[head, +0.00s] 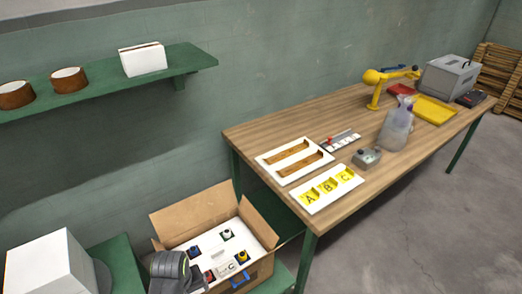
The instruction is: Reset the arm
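A grey arm part (170,266) that looks like mine shows at the bottom edge, in front of the open cardboard box's left side. Its dark end reaches over the box's front left corner. I take it for my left arm, but its fingertips are not clear, so I cannot tell if that gripper is open or shut, or if it holds anything. My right gripper is not in view.
The open cardboard box (262,225) holds a white insert with small coloured parts. A green shelf (110,85) is on the wall.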

